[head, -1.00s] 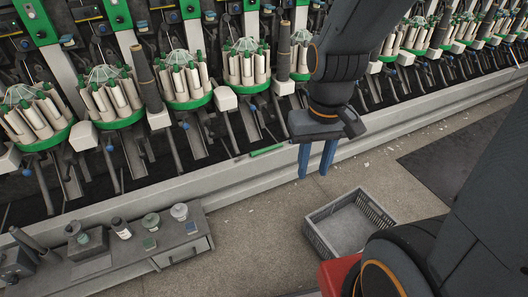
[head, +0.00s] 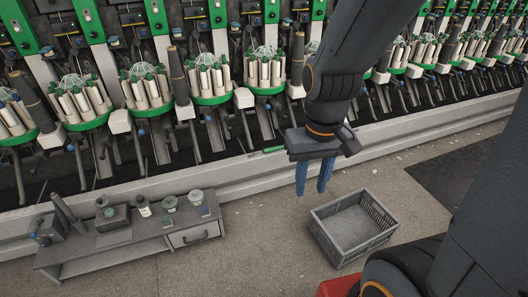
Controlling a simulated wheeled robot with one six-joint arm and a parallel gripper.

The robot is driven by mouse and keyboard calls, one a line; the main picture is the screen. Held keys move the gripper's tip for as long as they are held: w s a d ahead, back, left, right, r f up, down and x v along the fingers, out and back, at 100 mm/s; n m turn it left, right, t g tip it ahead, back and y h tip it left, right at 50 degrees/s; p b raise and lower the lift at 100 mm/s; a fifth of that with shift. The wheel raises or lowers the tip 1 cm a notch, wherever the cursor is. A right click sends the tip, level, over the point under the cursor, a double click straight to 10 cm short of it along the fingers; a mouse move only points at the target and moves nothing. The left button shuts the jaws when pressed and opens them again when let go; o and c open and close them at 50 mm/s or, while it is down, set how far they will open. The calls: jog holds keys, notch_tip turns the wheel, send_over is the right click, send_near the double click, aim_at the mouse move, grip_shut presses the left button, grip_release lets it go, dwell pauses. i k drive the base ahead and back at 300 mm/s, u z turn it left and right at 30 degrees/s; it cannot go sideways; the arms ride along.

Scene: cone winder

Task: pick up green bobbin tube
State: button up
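A green bobbin tube (head: 273,149) lies on the pale ledge along the foot of the winding machine, just left of my gripper in the head view. Its right end comes close to the dark gripper body and may be partly hidden by it. My gripper (head: 312,188) points down with its two blue fingers apart and nothing between them. It hangs to the right of the tube in the picture, its fingertips seen against the floor. I cannot tell its exact height or its depth relative to the tube.
A grey empty crate (head: 352,228) stands on the floor below and right of my gripper. A grey bench (head: 140,240) with jars and small items is at left. The winding machine (head: 235,185) with several bobbin carousels spans the back. Floor between bench and crate is clear.

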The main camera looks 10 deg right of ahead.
aim_at(273, 148)
jog(key=u, duration=1.7)
jog(key=i, duration=1.35)
jog(key=z, duration=2.05)
